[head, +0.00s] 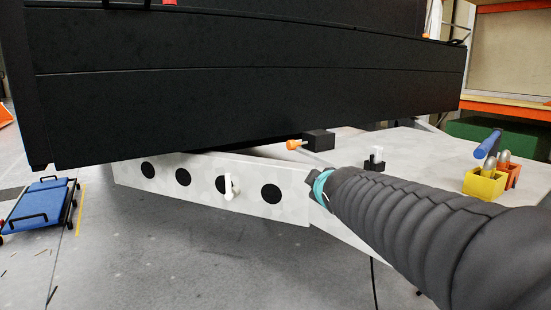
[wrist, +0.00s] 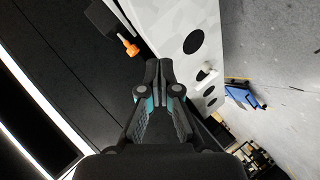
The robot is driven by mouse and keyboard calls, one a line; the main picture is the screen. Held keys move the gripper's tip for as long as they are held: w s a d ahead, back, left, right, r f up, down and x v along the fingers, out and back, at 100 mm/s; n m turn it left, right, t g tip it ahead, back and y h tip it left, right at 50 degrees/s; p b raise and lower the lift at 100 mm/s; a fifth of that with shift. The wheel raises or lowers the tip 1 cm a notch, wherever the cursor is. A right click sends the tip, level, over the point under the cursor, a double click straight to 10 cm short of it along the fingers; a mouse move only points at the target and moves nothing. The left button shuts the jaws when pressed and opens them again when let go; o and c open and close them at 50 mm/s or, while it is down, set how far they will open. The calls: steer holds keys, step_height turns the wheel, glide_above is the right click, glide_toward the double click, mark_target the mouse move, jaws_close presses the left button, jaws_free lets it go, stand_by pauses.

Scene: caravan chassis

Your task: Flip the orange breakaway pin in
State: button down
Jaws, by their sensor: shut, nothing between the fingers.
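The orange breakaway pin (head: 294,144) sticks out to the left from a small black block (head: 319,140) on the pale chassis top, just below the black body panel. In the wrist view the orange pin (wrist: 130,47) points down and right from the black block (wrist: 103,18), above and left of my fingertips. My gripper (wrist: 158,70) is shut and empty, apart from the pin. In the head view my gripper (head: 318,184) shows as a small teal and dark part below the block; my sleeved arm hides most of it.
The pale chassis beam (head: 205,185) has several black round holes and a white handle-like fitting (head: 232,186). Yellow (head: 484,185) and orange padlock-like pieces and a blue-handled bar (head: 487,144) stand at right. A blue creeper (head: 42,202) lies on the floor at left.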

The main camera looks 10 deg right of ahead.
mark_target(287, 147)
steer(key=w+a+n+t+y+b, duration=0.2)
steer(key=w+n, duration=0.3)
steer(key=w, duration=0.2)
steer(key=w+a+r+n+t+y+b, duration=0.1)
steer(key=w+a+n+t+y+b, duration=0.1)
steer(key=w, duration=0.6)
steer(key=shift+a+r+n, duration=0.25)
steer(key=shift+a+n, duration=0.25)
steer(key=shift+n, duration=0.9)
steer(key=w, duration=0.3)
steer(key=w+a, duration=0.1)
steer(key=w, duration=0.2)
steer(key=w+a, duration=0.1)
steer(key=w, duration=0.3)
steer(key=d, duration=0.1)
steer(key=d+p, duration=0.1)
steer(key=shift+w+d+r, duration=0.1)
steer(key=shift+w+d, duration=0.2)
steer(key=shift+w, duration=0.1)
steer(key=shift+w+d+p, duration=0.3)
steer(key=shift+d+p, duration=0.05)
steer(key=shift+d, duration=0.25)
steer(key=shift+w, duration=0.1)
